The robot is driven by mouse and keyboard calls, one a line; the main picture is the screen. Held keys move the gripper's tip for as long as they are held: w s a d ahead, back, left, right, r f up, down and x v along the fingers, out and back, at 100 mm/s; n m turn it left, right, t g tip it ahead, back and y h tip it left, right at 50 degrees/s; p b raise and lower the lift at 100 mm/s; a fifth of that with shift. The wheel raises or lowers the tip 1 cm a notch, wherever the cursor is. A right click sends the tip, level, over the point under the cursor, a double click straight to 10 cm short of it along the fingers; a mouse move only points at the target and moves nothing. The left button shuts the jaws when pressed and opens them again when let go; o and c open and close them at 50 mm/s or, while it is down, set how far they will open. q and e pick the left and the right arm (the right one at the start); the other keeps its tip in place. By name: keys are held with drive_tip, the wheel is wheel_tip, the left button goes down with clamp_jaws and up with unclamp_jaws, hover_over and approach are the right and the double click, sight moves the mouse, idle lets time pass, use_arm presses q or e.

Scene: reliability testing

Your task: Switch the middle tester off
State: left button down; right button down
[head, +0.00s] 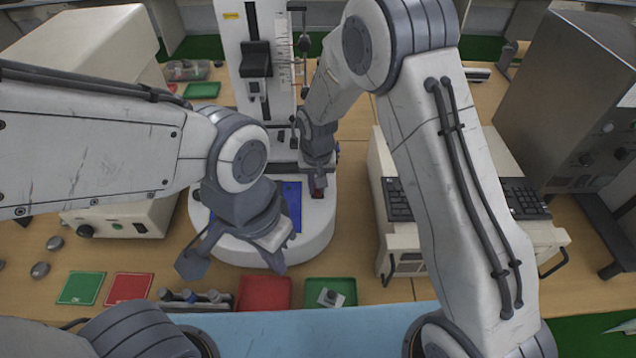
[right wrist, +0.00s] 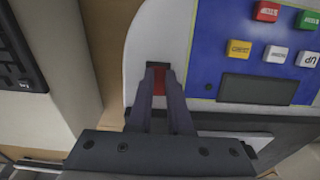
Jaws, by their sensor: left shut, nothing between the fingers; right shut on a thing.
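The middle tester (head: 322,228) is a tall white machine with a rounded white base and a blue panel (head: 293,205). A red switch (right wrist: 159,82) sits in a dark slot on the base beside the panel. My right gripper (head: 318,192) reaches down to the switch. In the right wrist view its two fingers (right wrist: 162,78) are shut with the red switch between them. The switch's tilt is hard to tell. My left gripper (head: 276,266) is shut and empty, in front of the tester base, and its arm hides part of the panel.
A red tray (head: 264,293) and a green tray (head: 337,284) lie in front of the tester. Green (head: 82,288) and red (head: 130,288) mats lie further left. A keyboard (head: 400,205) and a beige unit stand at right. The panel buttons (right wrist: 240,50) are near the right gripper.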

drive_tip(key=shift+w+d+f, duration=0.25)
drive_tip(key=shift+w+f, duration=0.05)
drive_tip(key=shift+f, duration=0.1)
drive_tip(key=shift+r+p, duration=0.55)
drive_tip(key=shift+p, duration=0.05)
drive_tip(key=r+p, duration=0.1)
drive_tip(key=s+r+p, duration=0.1)
drive_tip(key=r, duration=0.1)
drive_tip(key=r+p, duration=0.1)
drive_tip(key=shift+s+a+r, duration=0.2)
drive_tip(key=shift+s+r, duration=0.05)
drive_tip(key=shift+s, duration=0.1)
wheel_tip(320, 180, up, 9)
drive_tip(key=s+b, duration=0.3)
drive_tip(key=s+d+r+n, duration=0.1)
drive_tip(key=s+n, duration=0.2)
drive_tip(key=s, duration=0.9)
drive_tip(key=s+d+r+n+g+y+b, duration=0.1)
drive_tip(key=s+n, duration=0.3)
drive_tip(key=s, duration=0.8)
drive_tip(key=shift+s+r+n, duration=0.2)
drive_tip(key=shift+r+n, duration=0.1)
drive_tip(key=shift+r, duration=0.5)
